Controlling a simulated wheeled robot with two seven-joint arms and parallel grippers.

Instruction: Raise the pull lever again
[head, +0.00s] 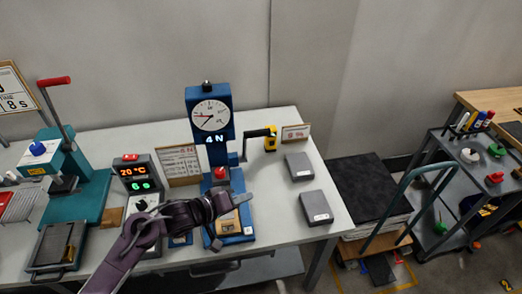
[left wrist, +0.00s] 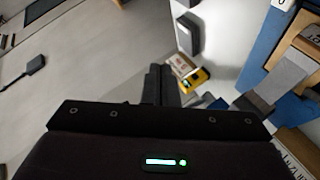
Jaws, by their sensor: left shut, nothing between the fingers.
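A blue test stand (head: 229,180) with a round dial (head: 211,115) and a display reading 4 N stands on the table. A black cranked lever (head: 245,142) sticks out from its right side, its upper arm level and ending beside a yellow-and-black piece (head: 270,140). That yellow piece also shows in the left wrist view (left wrist: 197,80). I cannot tell whether the piece belongs to the lever. My left gripper (head: 242,198) is shut and empty in front of the stand's lower part, below the lever. Its dark fingers also show in the left wrist view (left wrist: 160,85). My right gripper is out of view.
Left of the stand are a temperature unit (head: 137,174) and a teal press (head: 82,193) with a raised red-handled lever (head: 54,81). Two grey boxes (head: 299,166) lie to the right. A cart (head: 470,185) stands further right.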

